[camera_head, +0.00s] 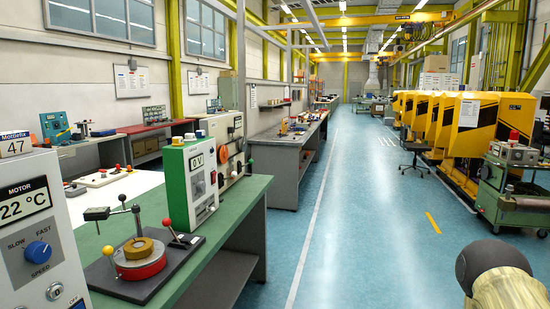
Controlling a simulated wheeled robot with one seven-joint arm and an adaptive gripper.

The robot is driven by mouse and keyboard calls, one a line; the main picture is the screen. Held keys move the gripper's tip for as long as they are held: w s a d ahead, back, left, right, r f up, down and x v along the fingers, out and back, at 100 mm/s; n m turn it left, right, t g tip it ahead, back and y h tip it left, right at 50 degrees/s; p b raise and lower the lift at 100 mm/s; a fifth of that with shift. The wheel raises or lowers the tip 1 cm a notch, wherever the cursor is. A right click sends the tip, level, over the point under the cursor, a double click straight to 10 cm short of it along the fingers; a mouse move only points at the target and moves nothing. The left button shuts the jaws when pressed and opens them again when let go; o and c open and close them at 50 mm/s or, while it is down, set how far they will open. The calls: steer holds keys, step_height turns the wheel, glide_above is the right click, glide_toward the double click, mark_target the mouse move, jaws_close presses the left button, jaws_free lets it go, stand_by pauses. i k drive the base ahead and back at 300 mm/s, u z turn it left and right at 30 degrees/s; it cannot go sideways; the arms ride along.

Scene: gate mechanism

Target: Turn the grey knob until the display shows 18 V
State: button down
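A green and white power unit (175,180) stands on the green bench left of centre. Its display (196,160) shows 0 V.
A motor panel (40,215) with a blue speed knob (38,252) reads 22 °C at the left edge. A round red device (140,265) with ball-tipped levers stands on the green bench (254,190) before the unit. The blue floor (340,230) right of the bench is clear.

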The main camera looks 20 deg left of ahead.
mark_target(201, 187)
steer(key=z, duration=0.3)
steer(key=i, duration=0.9)
steer(key=u, duration=0.85)
steer(key=i, duration=0.9)
steer(key=u, duration=0.95)
